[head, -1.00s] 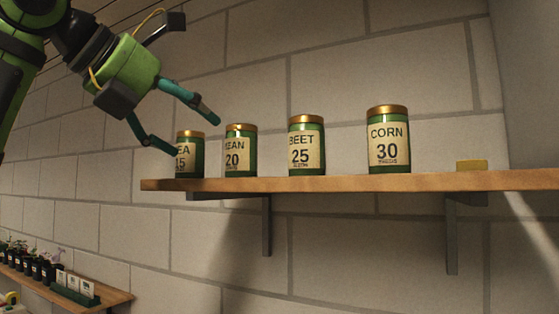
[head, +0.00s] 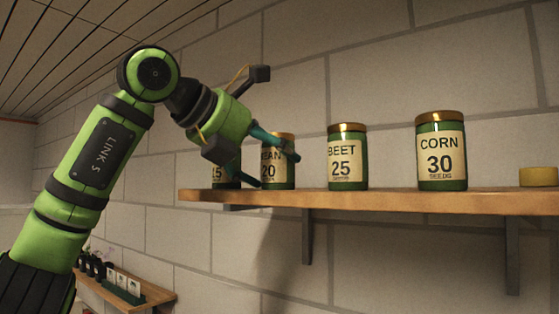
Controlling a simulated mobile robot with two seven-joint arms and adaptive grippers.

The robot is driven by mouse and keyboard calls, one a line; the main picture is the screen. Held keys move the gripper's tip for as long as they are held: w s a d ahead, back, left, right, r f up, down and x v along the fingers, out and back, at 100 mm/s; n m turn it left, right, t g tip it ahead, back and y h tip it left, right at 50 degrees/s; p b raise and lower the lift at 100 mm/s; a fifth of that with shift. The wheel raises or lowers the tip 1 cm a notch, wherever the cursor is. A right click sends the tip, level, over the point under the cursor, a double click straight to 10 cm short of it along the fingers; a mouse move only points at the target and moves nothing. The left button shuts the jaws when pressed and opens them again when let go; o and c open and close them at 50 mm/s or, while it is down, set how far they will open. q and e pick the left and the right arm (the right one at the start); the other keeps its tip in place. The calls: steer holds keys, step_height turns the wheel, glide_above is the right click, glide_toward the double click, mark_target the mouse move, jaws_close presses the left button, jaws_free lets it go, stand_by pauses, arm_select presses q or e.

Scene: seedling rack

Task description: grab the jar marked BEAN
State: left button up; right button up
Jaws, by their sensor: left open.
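The BEAN jar (head: 277,171) stands upright on the wooden shelf (head: 380,201), second from the left. It is green with a gold lid and a cream label reading 20; the label's first letter is covered by my gripper. My left gripper (head: 276,170) is open in front of the BEAN jar and the leftmost jar (head: 224,175), its teal fingers spread. One finger crosses the upper part of the BEAN jar; the other reaches low between the two jars. I cannot tell whether it touches either. My right gripper is out of view.
The BEET jar (head: 346,158) and the CORN jar (head: 441,152) stand farther right on the shelf, with clear gaps between. A small yellow object (head: 538,177) lies at the right. A lower shelf (head: 150,291) holds seedlings and cards.

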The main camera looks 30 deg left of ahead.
arm_select(q)
steer(key=shift+s, duration=0.2)
steer(key=c, duration=0.4)
steer(key=shift+s+a+r, duration=0.1)
steer(key=c, duration=0.5)
steer(key=shift+c, duration=0.2)
steer(key=shift+r, duration=0.1)
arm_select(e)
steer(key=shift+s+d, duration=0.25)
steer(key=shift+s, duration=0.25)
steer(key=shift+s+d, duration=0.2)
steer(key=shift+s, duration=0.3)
